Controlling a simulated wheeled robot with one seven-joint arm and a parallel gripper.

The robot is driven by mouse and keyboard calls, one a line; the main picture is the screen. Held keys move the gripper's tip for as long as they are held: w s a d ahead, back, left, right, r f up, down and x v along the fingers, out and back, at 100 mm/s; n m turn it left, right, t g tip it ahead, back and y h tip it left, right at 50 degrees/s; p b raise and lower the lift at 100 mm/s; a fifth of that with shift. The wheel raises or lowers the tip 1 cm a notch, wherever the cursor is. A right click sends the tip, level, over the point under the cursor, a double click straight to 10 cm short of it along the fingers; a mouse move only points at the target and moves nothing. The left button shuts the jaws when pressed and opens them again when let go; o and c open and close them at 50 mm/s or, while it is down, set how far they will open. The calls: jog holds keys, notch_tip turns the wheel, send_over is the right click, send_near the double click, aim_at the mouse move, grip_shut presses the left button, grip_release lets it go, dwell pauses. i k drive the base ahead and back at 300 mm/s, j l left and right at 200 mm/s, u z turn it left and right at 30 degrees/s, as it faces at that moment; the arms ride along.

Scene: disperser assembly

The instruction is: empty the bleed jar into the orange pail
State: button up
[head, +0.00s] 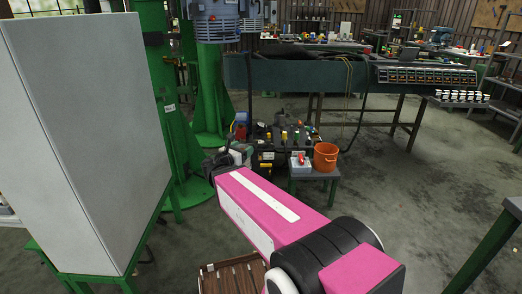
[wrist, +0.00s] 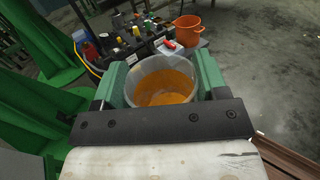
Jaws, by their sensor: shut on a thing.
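My gripper (wrist: 160,80) is shut on the bleed jar (wrist: 140,84), with a green finger on either side of it. The jar is a pale round vessel seen from above in the wrist view, with amber-orange liquid inside. The orange pail (head: 326,157) stands on a small low table in the head view, beyond my gripper and to its right. The pail also shows at the top of the wrist view (wrist: 187,32), apart from the jar. In the head view my pink arm reaches forward, and the jar is small and hard to make out at its end.
A grey box with a red item (head: 301,163) sits left of the pail on the small table (head: 316,175). Bottles and dark equipment (head: 283,138) crowd beside it. Green columns (head: 168,100) and a large white cabinet (head: 75,140) stand left.

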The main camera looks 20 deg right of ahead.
aim_at(325, 157)
jog(key=i+l+z, duration=0.6)
jog(key=i, duration=0.4)
